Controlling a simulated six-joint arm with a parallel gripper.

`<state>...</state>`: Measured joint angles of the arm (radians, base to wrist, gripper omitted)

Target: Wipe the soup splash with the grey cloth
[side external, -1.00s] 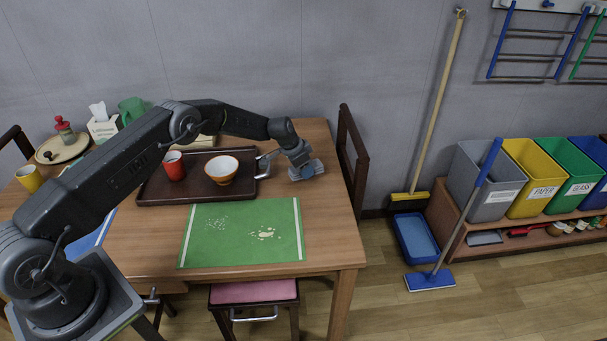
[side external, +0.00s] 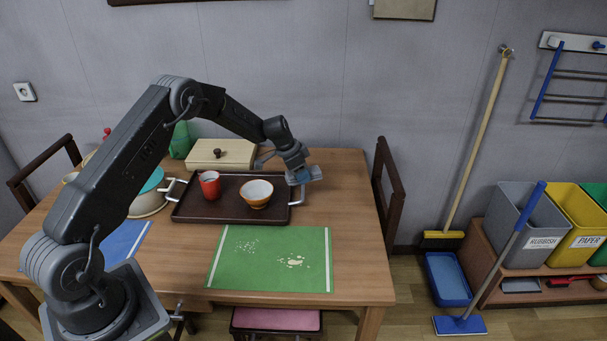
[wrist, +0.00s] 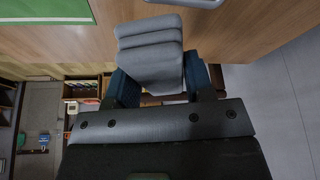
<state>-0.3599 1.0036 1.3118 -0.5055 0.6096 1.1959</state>
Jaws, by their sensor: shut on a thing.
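The grey cloth (side external: 308,175) is held in my gripper (side external: 297,176) by the right end of the dark tray. In the wrist view the folded cloth (wrist: 150,52) sits between the two blue fingers of my gripper (wrist: 162,78), which are shut on it. It looks raised off the table. The cream soup splash (side external: 291,262) lies on the right half of the green mat (side external: 270,278), at the front of the table. A patch of small pale specks (side external: 246,246) lies to its left on the mat.
The brown tray (side external: 228,211) behind the mat carries a red cup (side external: 210,184) and an orange-and-white bowl (side external: 257,194). A lidded cream box (side external: 221,154) stands behind it. A blue mat (side external: 123,243) lies at left. The table right of the green mat is clear; a chair (side external: 388,190) stands beyond.

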